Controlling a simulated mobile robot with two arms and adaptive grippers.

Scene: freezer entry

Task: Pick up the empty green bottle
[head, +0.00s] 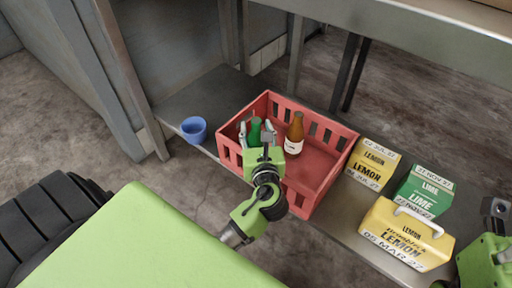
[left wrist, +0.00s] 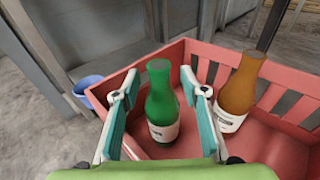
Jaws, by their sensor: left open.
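The green bottle (head: 255,131) stands upright in the left part of the red crate (head: 338,177). In the left wrist view the green bottle (left wrist: 161,98) has a pale label low on its body. Whether it is empty I cannot tell. My left gripper (head: 257,127) is over the crate, open, with a finger on each side of the bottle. In the left wrist view the left gripper (left wrist: 158,118) shows its teal pads apart, with the bottle between or just beyond them. Contact is not clear.
A brown bottle (head: 295,133) with a pale label stands in the crate, right of the green one. A blue cup (head: 194,129) is left of the crate. Lemon boxes (head: 374,164) (head: 405,236) and a green lime box (head: 424,192) stand to the right. Grey posts rise behind.

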